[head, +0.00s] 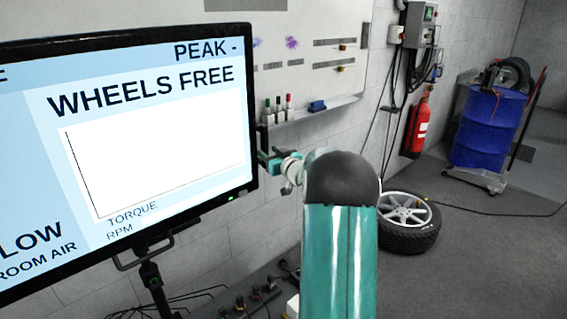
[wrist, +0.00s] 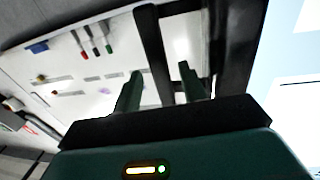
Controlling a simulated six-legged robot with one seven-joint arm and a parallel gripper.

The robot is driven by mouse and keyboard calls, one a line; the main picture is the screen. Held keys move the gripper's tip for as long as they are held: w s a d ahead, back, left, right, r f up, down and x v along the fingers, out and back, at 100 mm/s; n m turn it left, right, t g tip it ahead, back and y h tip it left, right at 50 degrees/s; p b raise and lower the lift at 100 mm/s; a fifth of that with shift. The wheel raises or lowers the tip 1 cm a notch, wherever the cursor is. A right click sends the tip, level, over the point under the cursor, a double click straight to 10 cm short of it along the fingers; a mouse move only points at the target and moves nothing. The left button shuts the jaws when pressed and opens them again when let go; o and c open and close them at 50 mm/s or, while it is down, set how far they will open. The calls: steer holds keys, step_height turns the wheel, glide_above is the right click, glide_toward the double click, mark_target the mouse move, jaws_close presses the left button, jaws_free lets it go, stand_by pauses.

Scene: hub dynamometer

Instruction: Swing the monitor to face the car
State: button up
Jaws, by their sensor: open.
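The monitor (head: 150,130) fills the left of the head view, its lit screen turned toward my camera and reading "WHEELS FREE". It stands on a dark post (head: 152,280). My gripper (head: 268,158) is at the monitor's right edge, partly hidden behind my arm. In the wrist view my gripper (wrist: 160,72) is open, and a dark upright bar (wrist: 152,45) shows between its two fingertips. This bar is part of a black frame beside the monitor's edge (wrist: 239,65). I cannot tell whether the fingers touch the bar. The car is not in view.
A whiteboard (head: 333,25) with a marker shelf (head: 310,112) is on the wall behind. Cables lie below the monitor. Floor at the right foreground is clear.

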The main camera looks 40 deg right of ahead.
steer(key=s+a, duration=0.1)
steer(key=s, duration=0.9)
steer(key=shift+a, duration=0.3)
steer(key=s+a+r+m+g+h, duration=0.1)
steer(key=a+r+g, duration=0.2)
steer(key=a, duration=0.7)
steer(key=s+a+r+g+h, duration=0.1)
steer(key=a+r+g+h, duration=0.2)
steer(key=a, duration=0.8)
steer(key=s+a+f+n+g+y, duration=0.1)
steer(key=s+a+f+g+y, duration=0.2)
steer(key=s+a, duration=0.8)
steer(key=s+a+f+n+g+y, duration=0.1)
steer(key=s+a+f+g+y, duration=0.1)
steer(key=s+a, duration=0.9)
steer(key=shift+a+f+n+g+y, duration=0.4)
steer(key=shift+g+y, duration=0.2)
steer(key=shift+y, duration=0.3)
